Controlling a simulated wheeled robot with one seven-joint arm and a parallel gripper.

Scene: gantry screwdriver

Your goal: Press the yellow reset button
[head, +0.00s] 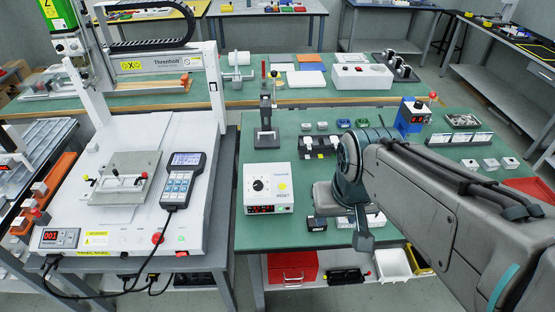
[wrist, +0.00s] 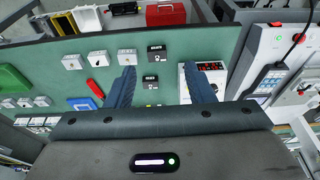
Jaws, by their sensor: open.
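A white control box (head: 254,200) with a black knob and a red digital display stands on the green bench in the head view. My gripper (head: 361,240) is to the right of the box in the head view, pointing down. In the wrist view my gripper (wrist: 162,84) has its fingers apart with nothing held between them.
Small black boxes (wrist: 158,53) lie near the fingers. A white dispensing machine with a handheld pendant (head: 182,180) stands left of the bench. A lever press (head: 266,115) stands behind the control box.

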